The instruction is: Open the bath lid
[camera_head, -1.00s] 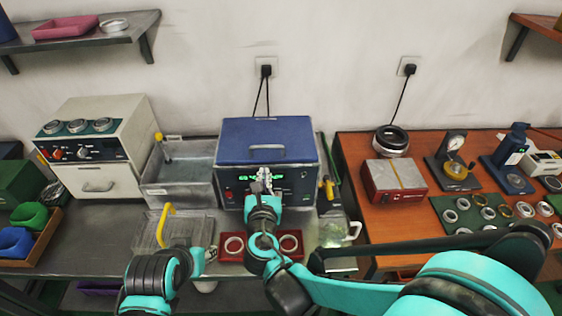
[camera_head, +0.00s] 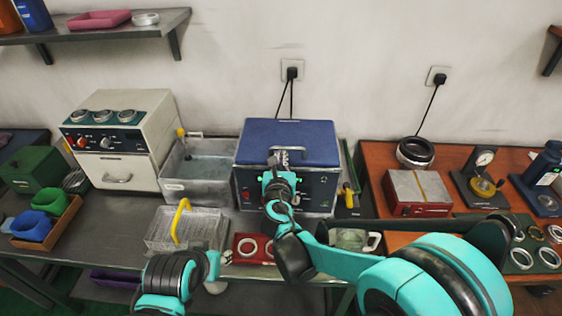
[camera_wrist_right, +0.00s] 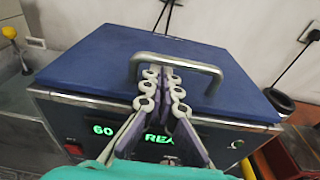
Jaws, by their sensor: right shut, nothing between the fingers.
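The bath (camera_head: 318,203) is a grey box with a front panel and a blue lid (camera_head: 310,139), which lies closed on top. In the right wrist view the lid (camera_wrist_right: 95,65) carries a grey bar handle (camera_wrist_right: 185,59) at its front edge, and the display below is lit green. My right gripper (camera_head: 279,158) is in front of the lid's front edge. In the wrist view its shut fingers (camera_wrist_right: 162,76) overlap the handle's lower middle, with nothing between them; I cannot tell whether they touch it. My left arm shows at the bottom left, and its fingers are not clear.
A red tray (camera_head: 240,240) with rings lies before the bath. A glass jug (camera_head: 352,240) is at the front right. A white oven (camera_head: 105,172) stands further left.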

